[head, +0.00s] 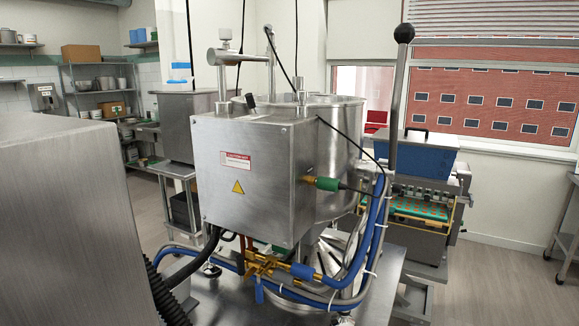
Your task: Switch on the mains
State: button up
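A grey box (46,97) with a small dark part on its front is fixed to the tiled wall at the far left. It may be the mains switch, but it is too small to read its setting. The depositor's steel control box (255,185) stands in the middle, with a red-and-white caution label and a yellow warning triangle. A small black part (250,100) sticks up from its top; I cannot tell if it is a switch. My gripper is not in view.
A large steel surface (70,225) fills the lower left foreground. Blue hoses (372,235) and black cables hang around the depositor. A tall lever with a black knob (404,33) rises at its right. Steel shelves (100,90) stand behind left. Floor shows at right.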

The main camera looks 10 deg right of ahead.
aim_at(248, 98)
jog(key=i+l+u, duration=0.3)
jog(key=l+u, duration=0.3)
jog(key=l, duration=0.15)
jog(key=i+l+u, duration=0.1)
jog(key=l+u, duration=0.55)
jog(key=l, duration=0.25)
jog(key=i, duration=0.05)
